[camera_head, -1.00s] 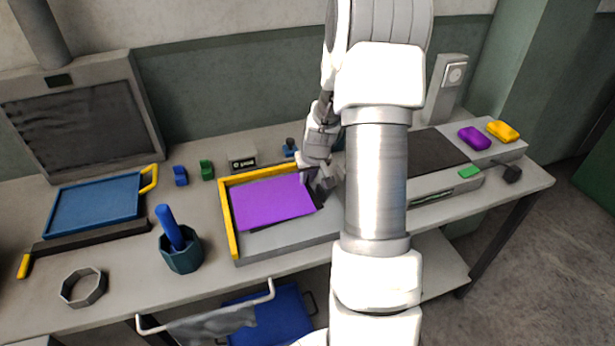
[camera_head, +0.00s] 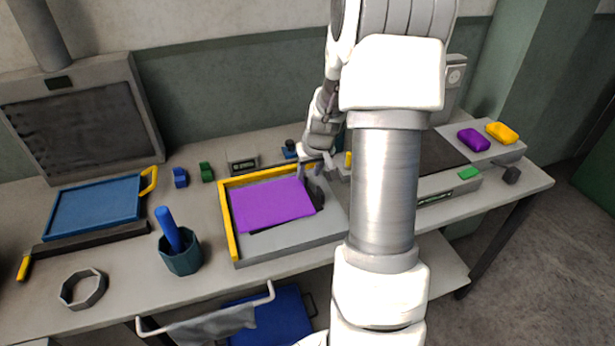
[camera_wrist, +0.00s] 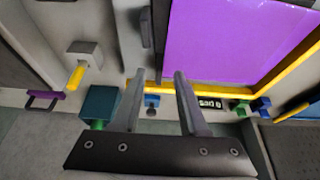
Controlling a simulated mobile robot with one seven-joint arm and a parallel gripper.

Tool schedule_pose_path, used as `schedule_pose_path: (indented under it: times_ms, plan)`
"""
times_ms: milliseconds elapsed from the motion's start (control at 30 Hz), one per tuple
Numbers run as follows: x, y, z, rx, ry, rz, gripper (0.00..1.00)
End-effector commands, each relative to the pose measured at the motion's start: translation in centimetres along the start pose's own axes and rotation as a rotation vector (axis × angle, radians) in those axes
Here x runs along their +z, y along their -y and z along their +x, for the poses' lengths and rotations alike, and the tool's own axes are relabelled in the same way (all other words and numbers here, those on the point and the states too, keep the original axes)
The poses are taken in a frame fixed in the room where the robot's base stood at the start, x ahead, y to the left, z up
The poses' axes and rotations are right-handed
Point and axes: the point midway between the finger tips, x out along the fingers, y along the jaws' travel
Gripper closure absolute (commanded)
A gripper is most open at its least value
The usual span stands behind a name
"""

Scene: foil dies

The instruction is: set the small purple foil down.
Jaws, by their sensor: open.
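The purple foil (camera_head: 272,204) is a flat sheet lying inside the yellow-edged grey bed (camera_head: 234,240) on the bench. A dark piece (camera_head: 315,197) shows at its right edge, partly under or beside it. In the wrist view the foil (camera_wrist: 235,40) lies beyond my fingertips, up and to the right. My gripper (camera_wrist: 156,76) is open, with nothing between its fingers, and apart from the foil. In the head view it is near the foil's back right corner, and my arm hides part of the bench to the right.
A teal cup with a blue handle (camera_head: 182,258) and a grey ring (camera_head: 82,288) stand at front left. A blue tray (camera_head: 95,205) lies at left. A small labelled box (camera_head: 243,163) sits behind the bed. Purple (camera_head: 473,139) and yellow (camera_head: 502,132) blocks are at right.

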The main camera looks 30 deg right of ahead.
Motion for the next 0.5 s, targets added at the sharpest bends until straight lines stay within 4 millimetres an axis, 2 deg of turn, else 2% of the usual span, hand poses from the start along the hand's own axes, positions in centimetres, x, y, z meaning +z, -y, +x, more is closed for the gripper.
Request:
schedule_pose_path:
  times_ms: [33, 200, 333, 500]
  plan:
    - [-0.1, 0.0, -1.1, 0.001, -0.003, 0.000, 0.57]
    - [-0.1, -0.1, -4.2, 0.002, -0.003, 0.000, 0.57]
    - [-0.1, 0.0, -6.0, 0.001, -0.002, 0.000, 0.57]
    - [0.0, 0.0, -7.3, 0.000, 0.000, 0.000, 0.57]
